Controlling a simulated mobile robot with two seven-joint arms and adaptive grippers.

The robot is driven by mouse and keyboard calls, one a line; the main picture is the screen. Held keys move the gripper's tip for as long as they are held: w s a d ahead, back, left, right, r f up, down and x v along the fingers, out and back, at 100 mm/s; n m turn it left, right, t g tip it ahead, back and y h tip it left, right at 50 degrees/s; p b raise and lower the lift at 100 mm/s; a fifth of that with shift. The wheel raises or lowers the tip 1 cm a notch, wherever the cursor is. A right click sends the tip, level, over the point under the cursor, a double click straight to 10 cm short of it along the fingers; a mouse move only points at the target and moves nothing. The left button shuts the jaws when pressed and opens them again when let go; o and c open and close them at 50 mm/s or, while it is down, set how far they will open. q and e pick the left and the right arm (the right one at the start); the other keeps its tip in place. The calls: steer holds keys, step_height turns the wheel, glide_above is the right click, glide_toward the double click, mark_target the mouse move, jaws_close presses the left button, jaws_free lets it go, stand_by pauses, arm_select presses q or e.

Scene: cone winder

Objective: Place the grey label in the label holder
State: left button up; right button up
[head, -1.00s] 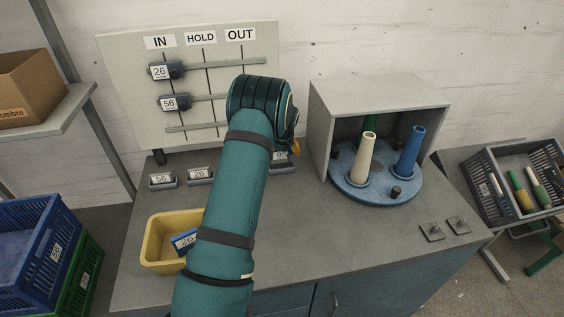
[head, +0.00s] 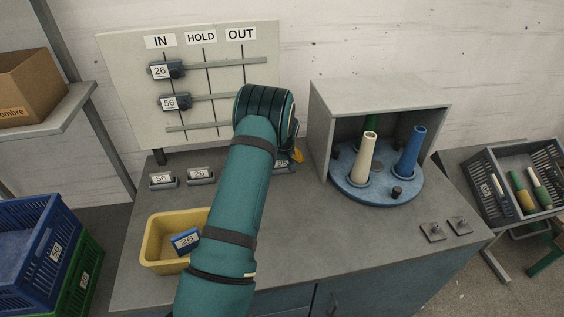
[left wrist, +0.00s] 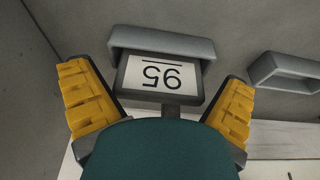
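The grey label (left wrist: 160,77), reading 56 upside down here, sits under the hood of a light grey label holder (left wrist: 160,42) in the left wrist view. My left gripper (left wrist: 158,85) is open, its yellow fingers spread either side of the label with gaps to both. In the head view, the left gripper (head: 291,156) is low over the back of the table, and my arm mostly hides this label. A second, empty holder (left wrist: 285,72) shows at right in the wrist view. My right gripper is not in view.
Holders with labels 56 (head: 163,179) and 26 (head: 201,175) stand at left. A yellow bin (head: 160,258) holds a blue 26 label (head: 185,241). A rail board (head: 125,75) stands behind; a grey box (head: 318,130) with cones stands right. The table's front middle is clear.

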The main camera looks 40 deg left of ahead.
arm_select(q)
steer(key=v, duration=1.2)
steer(key=shift+r+p, duration=0.15)
steer(key=shift+p, duration=0.3)
